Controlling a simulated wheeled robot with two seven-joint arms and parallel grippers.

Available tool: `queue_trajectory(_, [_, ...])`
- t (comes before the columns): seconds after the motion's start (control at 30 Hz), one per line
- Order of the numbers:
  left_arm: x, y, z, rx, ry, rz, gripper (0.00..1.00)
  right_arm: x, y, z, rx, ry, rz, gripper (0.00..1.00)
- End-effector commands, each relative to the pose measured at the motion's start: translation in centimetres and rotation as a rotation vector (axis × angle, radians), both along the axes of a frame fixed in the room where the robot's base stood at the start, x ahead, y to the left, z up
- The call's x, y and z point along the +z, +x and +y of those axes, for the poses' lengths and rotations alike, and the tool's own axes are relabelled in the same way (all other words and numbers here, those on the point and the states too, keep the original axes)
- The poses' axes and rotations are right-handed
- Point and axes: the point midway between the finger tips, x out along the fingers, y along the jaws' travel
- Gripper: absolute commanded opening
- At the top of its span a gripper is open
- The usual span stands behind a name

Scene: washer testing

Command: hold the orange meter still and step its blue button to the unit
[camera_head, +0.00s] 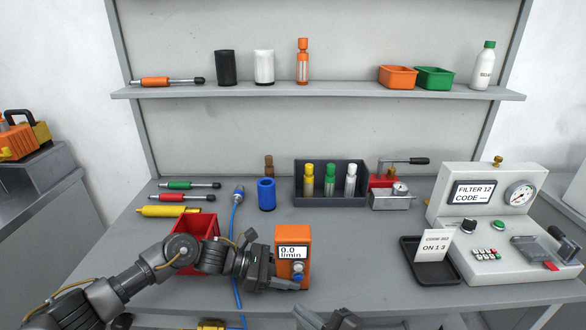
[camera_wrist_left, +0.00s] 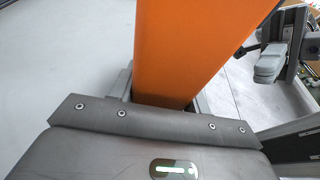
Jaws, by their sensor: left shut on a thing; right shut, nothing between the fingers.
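The orange meter (camera_head: 302,240) stands upright at the front of the table, its display (camera_head: 292,252) reading "0.0 l/min". My left gripper (camera_head: 284,277) comes from the left and is shut on the meter's lower part. In the left wrist view the orange body (camera_wrist_left: 190,45) rises from between the fingers. My right gripper (camera_head: 325,318) is partly cut off at the bottom edge, shut and empty, below and apart from the meter. It also shows in the left wrist view (camera_wrist_left: 270,62).
A red bin (camera_head: 196,232) stands behind my left arm, and a blue hose (camera_head: 234,225) runs beside the meter. At right are a black tray (camera_head: 432,276) with a card and a test console (camera_head: 490,240). A dark rack (camera_head: 372,170) of bottles stands behind. Table right of the meter is clear.

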Motion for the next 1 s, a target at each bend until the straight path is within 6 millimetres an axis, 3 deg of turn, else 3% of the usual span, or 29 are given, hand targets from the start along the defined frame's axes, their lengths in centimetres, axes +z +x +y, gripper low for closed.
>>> queue_trajectory(0.1, [0.0, 0.1, 0.1, 0.003, 0.001, -0.001, 0.34, 0.0, 0.0, 0.0, 0.0, 0.0, 0.0, 0.0])
queue_trajectory(0.13, [0.0, 0.1, 0.1, 0.003, 0.001, -0.001, 0.51, 0.0, 0.0, 0.0, 0.0, 0.0, 0.0, 0.0])
queue_trajectory(0.3, [0.0, 0.1, 0.0, 0.002, 0.0, -0.001, 0.73, 0.0, 0.0, 0.0, 0.0, 0.0, 0.0, 0.0])
queue_trajectory(0.63, [0.1, 0.1, 0.5, 0.001, 0.001, 0.0, 0.73, 0.0, 0.0, 0.0, 0.0, 0.0, 0.0, 0.0])
queue_trajectory(1.0, [1.8, 0.1, 5.8, 0.003, 0.003, -0.002, 0.73, 0.0, 0.0, 0.0, 0.0, 0.0, 0.0, 0.0])
